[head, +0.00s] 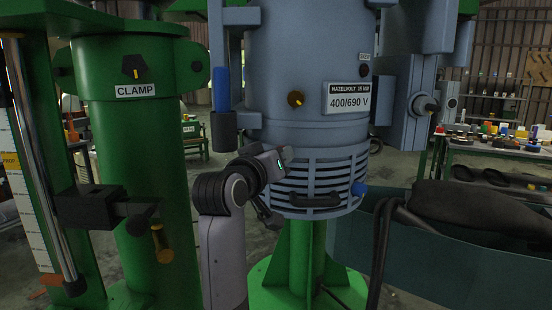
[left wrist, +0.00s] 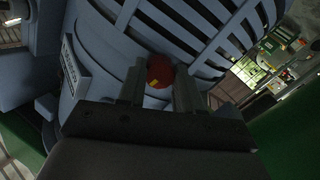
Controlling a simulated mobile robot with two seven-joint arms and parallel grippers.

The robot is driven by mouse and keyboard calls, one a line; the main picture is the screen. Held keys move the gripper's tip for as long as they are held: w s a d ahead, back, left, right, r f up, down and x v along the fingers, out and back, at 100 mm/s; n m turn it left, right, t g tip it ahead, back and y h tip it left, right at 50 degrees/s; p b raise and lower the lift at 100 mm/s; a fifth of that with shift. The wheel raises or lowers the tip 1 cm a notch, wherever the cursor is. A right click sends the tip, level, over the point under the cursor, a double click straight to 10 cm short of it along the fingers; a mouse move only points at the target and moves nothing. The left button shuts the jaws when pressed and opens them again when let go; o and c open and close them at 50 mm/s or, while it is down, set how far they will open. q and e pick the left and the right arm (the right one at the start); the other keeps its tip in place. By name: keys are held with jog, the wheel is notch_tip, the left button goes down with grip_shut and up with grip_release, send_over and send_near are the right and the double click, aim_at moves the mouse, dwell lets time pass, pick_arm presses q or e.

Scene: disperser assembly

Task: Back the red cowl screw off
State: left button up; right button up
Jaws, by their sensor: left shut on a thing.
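The red cowl screw (left wrist: 160,71) shows in the left wrist view as a round red head with a small yellow mark, against the slatted blue-grey cowl. My left gripper (left wrist: 160,88) has one finger on each side of it and is shut on it. In the head view my left arm reaches up from below to the left side of the cowl (head: 345,168). The red screw and the fingertips cannot be made out there. A blue screw (head: 359,189) sits on the right side of the cowl. My right gripper is not in view.
A blue-grey motor body with a rating plate (head: 349,98) rises above the cowl, over a green pedestal (head: 307,265). A green clamp column (head: 140,170) stands close on the left. A teal bin (head: 400,265) is at the lower right. A parts bench (head: 495,148) is behind.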

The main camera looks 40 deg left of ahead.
pick_arm(q)
jog(key=shift+r, duration=0.25)
jog(key=o, duration=0.9)
jog(key=shift+o, duration=0.7)
jog(key=shift+f, duration=0.1)
jog(key=b+v, duration=0.1)
jog(key=v, duration=0.6)
jog(key=shift+b, duration=0.3)
jog(key=shift+f, duration=0.1)
